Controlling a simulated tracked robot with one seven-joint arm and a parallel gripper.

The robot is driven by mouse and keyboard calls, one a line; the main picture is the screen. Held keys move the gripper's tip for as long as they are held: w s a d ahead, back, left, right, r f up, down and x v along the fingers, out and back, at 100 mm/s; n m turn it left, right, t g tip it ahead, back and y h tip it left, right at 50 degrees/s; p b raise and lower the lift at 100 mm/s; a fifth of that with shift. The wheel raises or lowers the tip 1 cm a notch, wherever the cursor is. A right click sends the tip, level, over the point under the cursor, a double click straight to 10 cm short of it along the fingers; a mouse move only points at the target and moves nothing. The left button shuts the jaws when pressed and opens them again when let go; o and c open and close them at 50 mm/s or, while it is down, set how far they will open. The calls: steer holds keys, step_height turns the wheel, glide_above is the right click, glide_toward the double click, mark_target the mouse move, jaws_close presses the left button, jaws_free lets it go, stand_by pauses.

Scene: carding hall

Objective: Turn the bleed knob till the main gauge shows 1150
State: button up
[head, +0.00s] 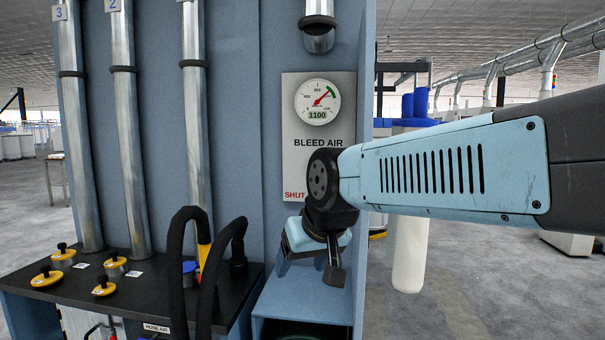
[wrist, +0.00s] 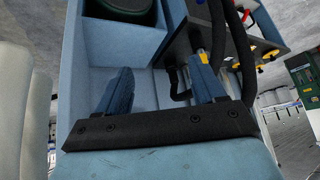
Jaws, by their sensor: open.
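The main gauge (head: 320,101) is a round white dial on a pale panel (head: 297,169) in the head view. Its display reads 1100, and its needle points up and right towards a green arc. "BLEED AIR" is printed below it and "SHUT" shows low on the left. The bleed knob is not visible; my wrist covers the panel's lower right part. My gripper (head: 335,272) hangs below the panel, in front of the blue cabinet. In the wrist view my gripper (wrist: 163,82) is open, its two blue fingers wide apart with nothing between them.
A dark shelf (head: 150,294) at left carries several yellow-and-black knobs and two black hoses (head: 236,265) that arch up near my gripper. A blue side wall (head: 361,180) stands right of the panel. An open blue compartment (head: 300,305) lies below.

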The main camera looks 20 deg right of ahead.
steer(key=shift+o, duration=1.4)
steer(key=w+r+m+t, duration=0.2)
steer(key=w+r+t, duration=0.1)
steer(key=w, duration=0.9)
steer(key=shift+w+d+r+m+t, duration=0.15)
steer(key=shift+d+r+m+t, duration=0.05)
steer(key=shift+d+m+t, duration=0.2)
steer(key=w+d+r+m+t+h, duration=0.1)
steer(key=w+d+m+h, duration=0.2)
steer(key=w+d, duration=0.5)
steer(key=w+d+r+m+t+h, duration=0.1)
steer(key=w+d+m+t+h, duration=0.1)
steer(key=w+d+m+h, duration=0.2)
steer(key=w+d+r+m+t+h, duration=0.1)
steer(key=w+d+r+m+h, duration=0.1)
steer(key=w+d, duration=0.9)
steer(key=shift+w+d+r+m+h, duration=0.15)
steer(key=shift+w+m+h, duration=0.35)
steer(key=shift+w, duration=0.95)
steer(key=shift+w+d+f+m+h, duration=0.15)
steer(key=shift+w+m, duration=0.55)
steer(key=shift+w, duration=0.75)
steer(key=shift+r, duration=0.1)
